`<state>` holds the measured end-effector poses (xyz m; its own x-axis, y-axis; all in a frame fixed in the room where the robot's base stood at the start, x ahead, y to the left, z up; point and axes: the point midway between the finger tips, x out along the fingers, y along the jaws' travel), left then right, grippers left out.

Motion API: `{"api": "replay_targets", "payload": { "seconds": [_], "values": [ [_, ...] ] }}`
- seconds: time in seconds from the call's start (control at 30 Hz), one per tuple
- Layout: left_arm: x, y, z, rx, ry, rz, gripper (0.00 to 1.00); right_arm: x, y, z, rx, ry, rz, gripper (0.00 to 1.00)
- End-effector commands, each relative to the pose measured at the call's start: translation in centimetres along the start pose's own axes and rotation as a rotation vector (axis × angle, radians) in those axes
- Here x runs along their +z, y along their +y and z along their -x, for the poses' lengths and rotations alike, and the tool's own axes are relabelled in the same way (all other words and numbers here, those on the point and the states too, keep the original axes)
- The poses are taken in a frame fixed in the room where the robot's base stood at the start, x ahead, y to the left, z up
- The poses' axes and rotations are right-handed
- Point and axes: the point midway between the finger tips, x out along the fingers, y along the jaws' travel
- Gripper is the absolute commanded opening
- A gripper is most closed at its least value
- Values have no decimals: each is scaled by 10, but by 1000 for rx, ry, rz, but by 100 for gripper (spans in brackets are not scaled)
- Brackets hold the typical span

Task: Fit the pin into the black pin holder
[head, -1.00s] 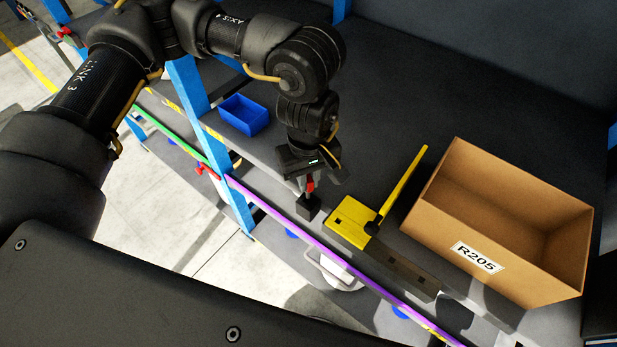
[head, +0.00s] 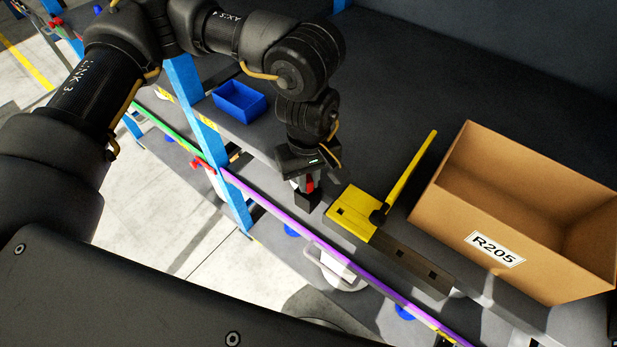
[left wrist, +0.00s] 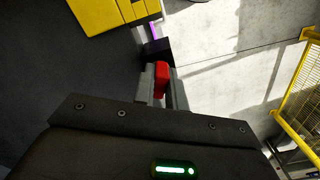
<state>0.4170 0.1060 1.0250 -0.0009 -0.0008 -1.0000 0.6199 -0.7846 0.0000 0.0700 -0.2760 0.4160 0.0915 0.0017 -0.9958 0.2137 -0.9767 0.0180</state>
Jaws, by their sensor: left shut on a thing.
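My left gripper (head: 309,184) is shut on a small red pin (left wrist: 161,80). A dark square block shows at the pin's far end in both views; I cannot tell whether it is part of the pin. The gripper points down near the front edge of the dark shelf. The black pin holder (head: 408,261), a dark bar with square holes, lies to its right along the edge, apart from the pin. A yellow plate (head: 352,221) with a square hole adjoins the holder; it also shows in the left wrist view (left wrist: 95,12). My right gripper is not in view.
An open cardboard box (head: 497,252) marked R205 stands at the right. A yellow bar (head: 410,175) sticks up from the plate. A small blue bin (head: 240,102) sits behind, near a blue upright (head: 208,140). The shelf behind the gripper is clear.

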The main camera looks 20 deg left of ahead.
Motion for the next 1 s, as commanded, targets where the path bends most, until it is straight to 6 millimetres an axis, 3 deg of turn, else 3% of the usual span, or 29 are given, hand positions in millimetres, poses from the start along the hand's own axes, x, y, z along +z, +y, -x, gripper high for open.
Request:
{"api": "replay_targets", "payload": {
  "seconds": [0.83,0.87,1.0],
  "values": [
    [0,0,-8,0,0,0,0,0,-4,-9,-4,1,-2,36],
    [0,0,-7,0,0,0,14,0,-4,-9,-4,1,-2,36],
    [0,0,-6,0,0,0,33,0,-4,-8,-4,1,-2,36]
  ]
}}
